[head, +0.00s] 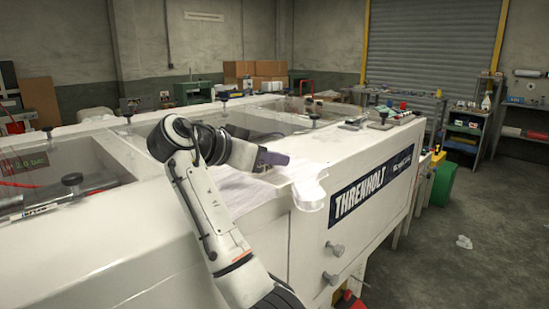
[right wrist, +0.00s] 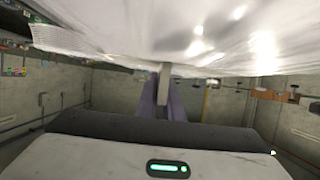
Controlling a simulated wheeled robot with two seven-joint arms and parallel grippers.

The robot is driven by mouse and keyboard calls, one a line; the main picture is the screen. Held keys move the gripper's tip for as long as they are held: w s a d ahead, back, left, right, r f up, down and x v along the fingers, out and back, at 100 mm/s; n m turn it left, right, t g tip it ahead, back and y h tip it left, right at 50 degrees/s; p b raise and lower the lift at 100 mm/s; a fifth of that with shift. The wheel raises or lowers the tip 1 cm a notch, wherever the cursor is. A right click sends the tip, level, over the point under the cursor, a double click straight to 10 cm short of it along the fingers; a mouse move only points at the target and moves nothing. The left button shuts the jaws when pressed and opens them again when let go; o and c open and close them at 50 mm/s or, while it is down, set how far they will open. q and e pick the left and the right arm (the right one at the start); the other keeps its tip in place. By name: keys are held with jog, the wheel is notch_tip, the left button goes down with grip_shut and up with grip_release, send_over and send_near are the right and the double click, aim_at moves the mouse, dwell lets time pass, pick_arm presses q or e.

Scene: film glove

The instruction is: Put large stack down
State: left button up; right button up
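The large stack (head: 308,190) looks like a white, glossy, limp pile of film. In the head view it lies at the front edge of the white machine (head: 300,235), with a corner drooping over the edge. My right gripper (head: 272,158), with purple fingers, is at the stack. In the right wrist view the white stack (right wrist: 200,35) fills the top, and the gripper (right wrist: 165,90) reaches up to its near edge with the fingers close together, apparently pinching it. The fingertips are partly hidden by the film. My left gripper is not in view.
Black knobs (head: 72,180) and clear covers (head: 268,120) stand on the machine top. Cardboard boxes (head: 255,70) stand behind it. A green bin (head: 443,183) and shelves (head: 466,128) are at the right. A crumpled white scrap (head: 464,242) lies on the open floor.

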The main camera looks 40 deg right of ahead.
jog(key=o, duration=0.5)
jog(key=shift+c, duration=0.2)
jog(key=b+v, duration=0.2)
jog(key=v, duration=1)
jog(key=shift+r, duration=0.15)
